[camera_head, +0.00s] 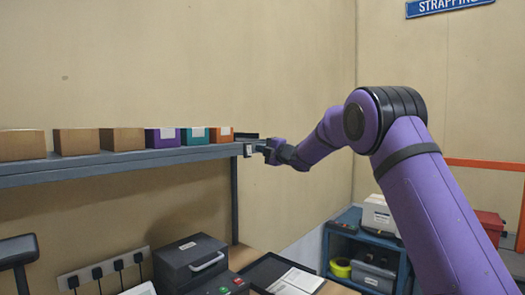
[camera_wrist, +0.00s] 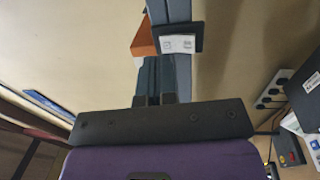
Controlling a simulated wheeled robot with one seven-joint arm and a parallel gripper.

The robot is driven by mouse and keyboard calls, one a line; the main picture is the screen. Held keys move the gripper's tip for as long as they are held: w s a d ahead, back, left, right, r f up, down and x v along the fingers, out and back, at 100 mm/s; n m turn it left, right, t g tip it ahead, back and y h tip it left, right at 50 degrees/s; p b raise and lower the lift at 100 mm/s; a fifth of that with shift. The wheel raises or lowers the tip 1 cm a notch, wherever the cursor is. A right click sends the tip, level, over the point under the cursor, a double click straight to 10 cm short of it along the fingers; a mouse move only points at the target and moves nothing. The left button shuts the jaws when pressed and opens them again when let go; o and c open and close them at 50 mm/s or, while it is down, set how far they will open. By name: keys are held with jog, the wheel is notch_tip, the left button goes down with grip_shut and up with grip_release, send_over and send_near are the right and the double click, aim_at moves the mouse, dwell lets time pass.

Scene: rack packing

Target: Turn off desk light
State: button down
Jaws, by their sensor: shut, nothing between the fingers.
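My gripper (camera_head: 263,149) is shut and empty at the right end of the shelf, close to its post. Its two short dark fingers also show in the wrist view (camera_wrist: 155,99). A small dark piece with a white plate (camera_head: 247,150) sits at the shelf's end, just left of my fingertips. The plate also shows in the wrist view (camera_wrist: 178,43), beyond the fingers; I cannot tell whether it is a switch or a label. Contact cannot be told. A dark flat-headed thing on a stem (camera_head: 18,251) stands at the lower left; whether it is the desk light is unclear.
The grey shelf (camera_head: 110,168) holds brown, purple, teal and orange boxes. A blue cart (camera_head: 348,216) stands at the right. The wall above the shelf is clear.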

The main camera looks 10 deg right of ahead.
jog(key=r+v, duration=0.2)
jog(key=v, duration=0.8)
jog(key=shift+s+d+r, duration=0.2)
jog(key=shift+s+r, duration=0.05)
jog(key=shift+s, duration=0.15)
